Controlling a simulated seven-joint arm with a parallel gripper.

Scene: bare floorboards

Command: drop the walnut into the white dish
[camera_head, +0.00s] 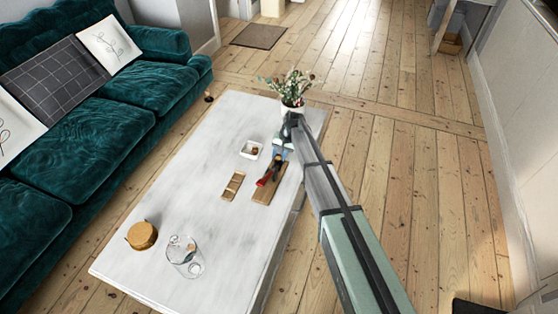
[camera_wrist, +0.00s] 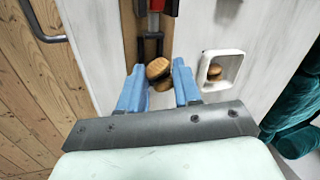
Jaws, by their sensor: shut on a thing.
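The walnut (camera_wrist: 158,68), brown and rounded, is between the two blue fingertips of my gripper (camera_wrist: 158,74) in the wrist view. The fingers are shut on it, with a dark shape just below it. In the head view, my gripper (camera_head: 279,152) is over the table beside the white dish, and the walnut cannot be made out there. The white dish (camera_wrist: 234,54) is square and stands just right of my gripper in the wrist view, apart from it. A brown nut-like piece (camera_wrist: 214,71) lies in it. The dish (camera_head: 244,153) is left of my gripper in the head view.
A wooden board (camera_head: 262,198) with a red-and-black tool (camera_head: 266,179) lies beside my gripper. A small wooden tray (camera_head: 233,186) is to its left. A potted plant (camera_head: 292,94), a glass jug (camera_head: 184,256) and a round wooden item (camera_head: 142,235) also stand on the white table (camera_head: 190,205).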

